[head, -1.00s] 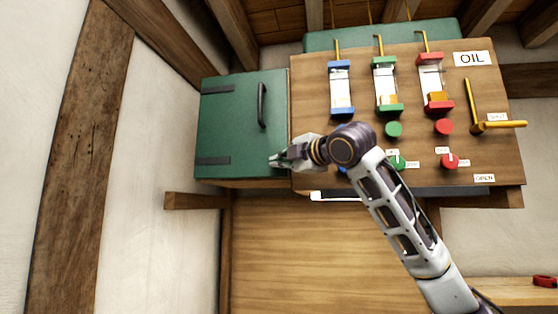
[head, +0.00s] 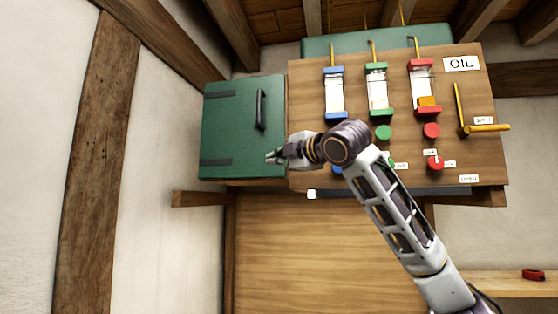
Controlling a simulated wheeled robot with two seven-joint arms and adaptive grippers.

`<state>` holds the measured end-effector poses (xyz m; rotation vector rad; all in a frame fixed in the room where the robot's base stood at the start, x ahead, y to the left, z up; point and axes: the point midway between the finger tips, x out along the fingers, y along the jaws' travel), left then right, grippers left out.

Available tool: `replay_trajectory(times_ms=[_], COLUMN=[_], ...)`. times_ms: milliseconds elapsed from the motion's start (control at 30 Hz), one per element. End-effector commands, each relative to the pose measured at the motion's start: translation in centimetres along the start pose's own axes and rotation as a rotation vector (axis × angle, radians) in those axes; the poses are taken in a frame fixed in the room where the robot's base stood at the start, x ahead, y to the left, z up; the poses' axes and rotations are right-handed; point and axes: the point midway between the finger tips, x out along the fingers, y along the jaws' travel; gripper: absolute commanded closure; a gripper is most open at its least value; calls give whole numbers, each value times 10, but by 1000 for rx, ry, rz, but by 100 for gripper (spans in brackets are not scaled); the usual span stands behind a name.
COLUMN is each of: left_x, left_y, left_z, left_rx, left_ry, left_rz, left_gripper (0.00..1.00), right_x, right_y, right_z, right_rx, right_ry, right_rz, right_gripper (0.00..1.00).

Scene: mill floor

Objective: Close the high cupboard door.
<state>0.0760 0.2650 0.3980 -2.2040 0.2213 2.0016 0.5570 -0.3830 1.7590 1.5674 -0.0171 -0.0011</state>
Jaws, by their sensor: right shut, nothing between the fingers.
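The high cupboard's green door (head: 235,125) shows at the centre left, with a black vertical handle (head: 260,110) near its right edge and two dark hinge straps on its left. The door looks flush with the cupboard front. My right gripper (head: 270,157) is shut and empty at the door's lower right, below the handle. I cannot tell whether its tips touch the door. My left gripper is not in view.
A wooden oil panel (head: 400,150) with blue, green and red gauges stands right of the door, partly behind my right arm. A brass lever (head: 485,128) sits at its right. A wooden shelf bracket (head: 200,198) is below the door. A red ring-like object (head: 534,274) lies on a ledge at lower right.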

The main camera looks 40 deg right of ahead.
Motion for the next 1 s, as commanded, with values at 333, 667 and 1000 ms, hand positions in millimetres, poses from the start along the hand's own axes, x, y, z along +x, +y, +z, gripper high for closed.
replay_trajectory(times_ms=[333, 667, 1000], left_x=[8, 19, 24], left_y=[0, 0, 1], left_z=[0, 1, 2], left_rx=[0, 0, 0], left_ry=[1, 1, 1], left_rz=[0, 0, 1], left_gripper=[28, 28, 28], right_x=[-23, -65, -92], right_y=[-3, -2, -2], right_z=[-1, -2, -3], right_rx=[0, -1, 0], right_ry=[-1, 0, -1], right_rz=[-1, 0, -2], right_gripper=[100, 100, 100])
